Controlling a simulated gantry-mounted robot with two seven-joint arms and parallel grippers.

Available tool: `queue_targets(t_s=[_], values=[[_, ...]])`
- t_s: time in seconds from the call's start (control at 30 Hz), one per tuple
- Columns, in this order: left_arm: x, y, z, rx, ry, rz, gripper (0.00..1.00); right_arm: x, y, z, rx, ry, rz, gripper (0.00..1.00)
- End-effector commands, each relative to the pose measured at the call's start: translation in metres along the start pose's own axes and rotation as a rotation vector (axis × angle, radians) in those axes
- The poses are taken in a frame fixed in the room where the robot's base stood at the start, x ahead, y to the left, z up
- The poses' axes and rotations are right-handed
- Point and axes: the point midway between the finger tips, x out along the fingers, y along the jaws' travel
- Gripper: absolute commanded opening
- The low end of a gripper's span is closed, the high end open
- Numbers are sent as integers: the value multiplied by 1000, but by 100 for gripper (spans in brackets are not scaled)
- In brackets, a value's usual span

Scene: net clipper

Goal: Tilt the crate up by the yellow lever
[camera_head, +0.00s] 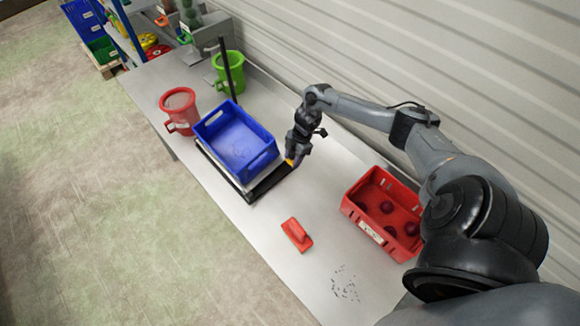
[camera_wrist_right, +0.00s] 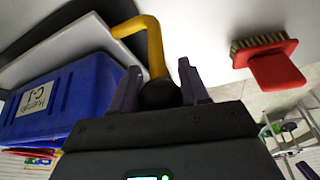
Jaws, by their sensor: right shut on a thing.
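The blue crate (camera_head: 237,142) sits on a dark-framed stand (camera_head: 252,193) on the metal table. It is empty and also shows at the left of the right wrist view (camera_wrist_right: 60,100). The yellow lever (camera_head: 290,162) is mostly hidden by my right gripper in the head view. In the right wrist view the lever (camera_wrist_right: 150,42) is a bent yellow bar with a dark round end between the fingers. My right gripper (camera_wrist_right: 160,85) is shut on the lever at the stand's right side. My left gripper is not in view.
A red crate (camera_head: 358,217) with several dark red balls stands to the right. A red brush (camera_head: 297,234) lies in front, near dark specks (camera_head: 345,284). A red bucket (camera_head: 179,110) and a green bucket (camera_head: 229,73) stand behind. A black post (camera_head: 226,70) rises behind the blue crate.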

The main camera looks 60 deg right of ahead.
Motion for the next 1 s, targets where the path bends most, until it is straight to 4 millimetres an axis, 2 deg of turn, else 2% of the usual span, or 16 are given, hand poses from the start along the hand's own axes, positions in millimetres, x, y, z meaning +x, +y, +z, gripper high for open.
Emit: queue_targets(t_s=[0.03, 0.2, 0.63, 0.67, 0.7, 0.8, 1.0], values=[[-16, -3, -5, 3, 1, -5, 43, -12, -4, -13, -7, 11, -9, 0], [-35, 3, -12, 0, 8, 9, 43, -24, -6, -26, -7, 11, -11, 0], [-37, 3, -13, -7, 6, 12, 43, -27, -6, -28, -3, 7, -9, 0], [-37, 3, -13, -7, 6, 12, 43, -27, -6, -28, -3, 7, -9, 43], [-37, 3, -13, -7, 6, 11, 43, -27, -6, -27, -3, 7, -9, 50], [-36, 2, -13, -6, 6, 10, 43, -26, -6, -28, -3, 8, -9, 65], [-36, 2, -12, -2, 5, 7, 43, -25, -6, -29, -4, 10, -9, 65]])
